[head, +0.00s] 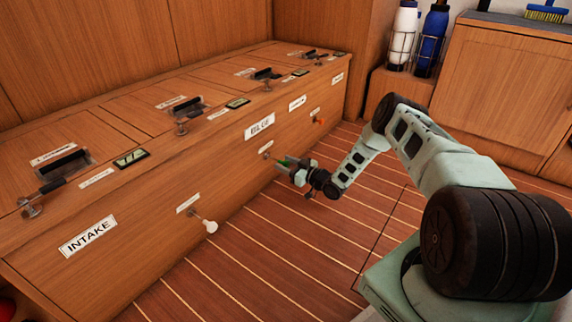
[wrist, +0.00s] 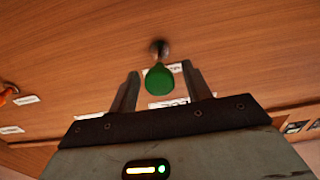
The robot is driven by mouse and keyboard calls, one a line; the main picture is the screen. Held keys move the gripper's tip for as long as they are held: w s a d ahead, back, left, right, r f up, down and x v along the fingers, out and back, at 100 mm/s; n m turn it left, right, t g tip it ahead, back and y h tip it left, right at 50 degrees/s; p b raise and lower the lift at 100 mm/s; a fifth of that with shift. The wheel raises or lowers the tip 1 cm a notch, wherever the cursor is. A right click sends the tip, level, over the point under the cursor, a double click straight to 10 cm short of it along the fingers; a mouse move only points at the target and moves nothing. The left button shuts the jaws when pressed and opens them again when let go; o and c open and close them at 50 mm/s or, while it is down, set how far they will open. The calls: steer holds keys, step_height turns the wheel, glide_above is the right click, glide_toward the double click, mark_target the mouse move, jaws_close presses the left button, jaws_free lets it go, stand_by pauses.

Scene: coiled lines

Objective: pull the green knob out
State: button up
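The green knob (wrist: 160,79) sits on a short metal stem on the wooden front panel. In the wrist view it lies between the two fingers of my gripper (wrist: 160,88), with a visible gap at each side. In the head view my gripper (head: 284,163) is at the panel below the BILGE label (head: 259,126), and the knob is mostly hidden by the fingers, with only a bit of green showing. My gripper is open around the knob and does not appear to touch it.
A white knob (head: 210,226) sticks out at the lower left and an orange knob (head: 320,121) farther right on the same panel. Latches and hatches line the bench top (head: 130,110). The striped floor (head: 270,250) is clear. Bottles (head: 403,38) stand in racks at the back.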

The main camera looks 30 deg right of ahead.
steer(key=shift+s+r, duration=0.1)
steer(key=shift+s+d+p, duration=0.15)
steer(key=shift+s+p, duration=0.2)
steer(key=p+v, duration=0.7)
steer(key=v, duration=0.9)
steer(key=shift+s, duration=0.25)
